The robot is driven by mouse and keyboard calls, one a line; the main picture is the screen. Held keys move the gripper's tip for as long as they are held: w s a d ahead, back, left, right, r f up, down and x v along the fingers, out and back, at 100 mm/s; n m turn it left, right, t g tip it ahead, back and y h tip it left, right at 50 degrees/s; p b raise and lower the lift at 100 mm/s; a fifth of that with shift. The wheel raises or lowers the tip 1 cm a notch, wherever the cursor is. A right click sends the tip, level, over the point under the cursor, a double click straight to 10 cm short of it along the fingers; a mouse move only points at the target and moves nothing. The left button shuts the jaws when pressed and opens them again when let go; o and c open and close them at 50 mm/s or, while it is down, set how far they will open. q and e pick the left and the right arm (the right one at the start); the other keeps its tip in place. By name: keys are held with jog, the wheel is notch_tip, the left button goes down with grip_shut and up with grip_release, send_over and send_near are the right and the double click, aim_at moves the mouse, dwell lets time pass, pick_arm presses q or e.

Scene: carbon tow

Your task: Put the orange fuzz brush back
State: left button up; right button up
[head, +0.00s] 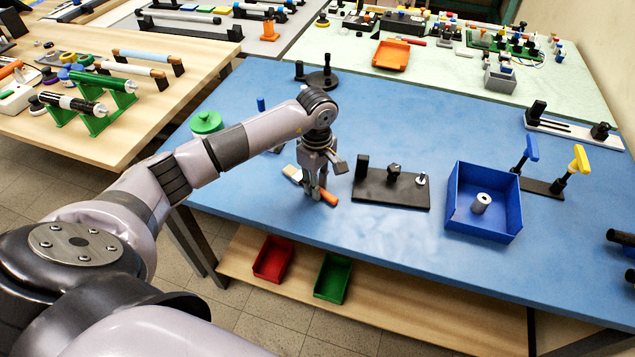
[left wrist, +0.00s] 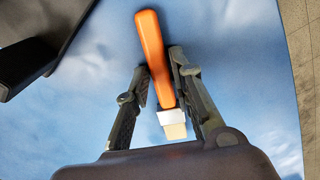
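The brush with the orange handle (head: 330,197) lies at a slant on the blue table, its pale bristle end (head: 292,173) to the left. My left gripper (head: 317,197) points down over it, with the fingers around the handle. In the left wrist view the orange handle (left wrist: 151,45) passes between the fingertips (left wrist: 159,62), close to both. Its metal band and pale bristles (left wrist: 173,124) show nearer the palm. Whether the fingers press on the handle is unclear. My right gripper is not in view.
A black fixture (head: 392,190) with several posts stands just right of the gripper. A blue bin (head: 483,234) holds a grey cylinder. A stand with blue and yellow handles (head: 542,186) is farther right. A green round container (head: 206,122) is on the left. The front middle of the table is clear.

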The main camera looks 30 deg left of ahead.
pick_arm(q)
jog(key=shift+o, duration=1.3)
jog(key=shift+r, duration=0.15)
notch_tip(320, 180, up, 12)
jog(key=b, duration=0.1)
jog(key=shift+b, duration=0.35)
dwell(0.4)
